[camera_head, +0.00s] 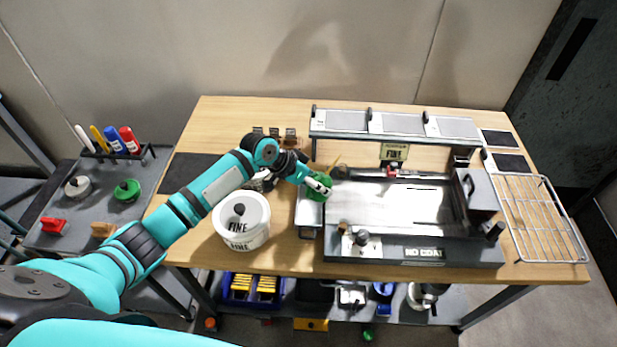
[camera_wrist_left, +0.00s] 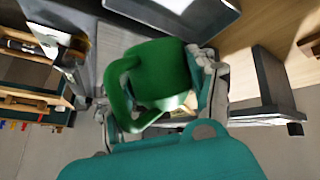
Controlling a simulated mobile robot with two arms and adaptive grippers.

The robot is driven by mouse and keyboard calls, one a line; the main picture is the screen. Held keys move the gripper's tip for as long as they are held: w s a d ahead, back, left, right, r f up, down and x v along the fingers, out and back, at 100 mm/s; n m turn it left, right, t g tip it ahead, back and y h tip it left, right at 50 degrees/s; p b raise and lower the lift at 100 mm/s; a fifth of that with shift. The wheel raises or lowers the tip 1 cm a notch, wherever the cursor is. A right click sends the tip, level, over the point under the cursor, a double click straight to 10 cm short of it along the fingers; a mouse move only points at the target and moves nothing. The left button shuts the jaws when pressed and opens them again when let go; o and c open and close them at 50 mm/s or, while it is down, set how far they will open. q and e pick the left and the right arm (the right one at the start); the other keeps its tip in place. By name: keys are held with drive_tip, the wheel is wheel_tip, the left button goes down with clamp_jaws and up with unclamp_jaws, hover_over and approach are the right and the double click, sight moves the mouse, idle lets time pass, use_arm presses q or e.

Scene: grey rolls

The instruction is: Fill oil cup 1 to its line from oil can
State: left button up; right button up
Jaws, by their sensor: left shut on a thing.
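My left gripper (camera_head: 318,184) is shut on a green oil can (camera_head: 321,192) over the left end of the roller machine. In the left wrist view the can (camera_wrist_left: 160,72) fills the middle, with its looped handle towards the left; the gripper's fingers (camera_wrist_left: 212,80) press against its side. The spout's opening and any oil stream cannot be made out. Several small brown pieces (camera_head: 273,136) stand at the back of the table, left of the machine; I cannot tell whether these are the oil cups. No cup line is readable. My right gripper is not in view.
The machine with its "NO COAT" tray (camera_head: 405,200) fills the table's middle. A white "FINE" tub (camera_head: 243,222) stands under my left arm. A raised shelf (camera_head: 405,122) runs behind. A wire rack (camera_head: 540,220) lies at right. A side bench (camera_head: 75,205) holds pens and small items.

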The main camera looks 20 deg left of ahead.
use_arm(q)
drive_tip(key=shift+w+d+f+t+b, duration=0.1)
drive_tip(key=shift+f+t+b, duration=0.4)
drive_tip(key=shift+b, duration=0.5)
drive_tip(key=t+b, duration=0.1)
drive_tip(key=b, duration=0.1)
drive_tip(key=w+d+m+t+h+b, duration=0.1)
drive_tip(key=b, duration=0.2)
drive_tip(key=shift+w+d+f, duration=0.1)
drive_tip(key=shift+d+f, duration=0.05)
drive_tip(key=shift+f, duration=0.1)
drive_tip(key=w+t+h+b, duration=0.1)
drive_tip(key=t+b, duration=0.1)
drive_tip(key=b, duration=0.3)
drive_tip(key=shift+w+m, duration=0.1)
drive_tip(key=shift+m, duration=0.2)
drive_tip(key=shift+w+t+b, duration=0.1)
drive_tip(key=shift+t+b, duration=0.4)
drive_tip(key=shift+b, duration=0.35)
drive_tip(key=shift+w+d+r, duration=0.1)
drive_tip(key=shift+r, duration=0.15)
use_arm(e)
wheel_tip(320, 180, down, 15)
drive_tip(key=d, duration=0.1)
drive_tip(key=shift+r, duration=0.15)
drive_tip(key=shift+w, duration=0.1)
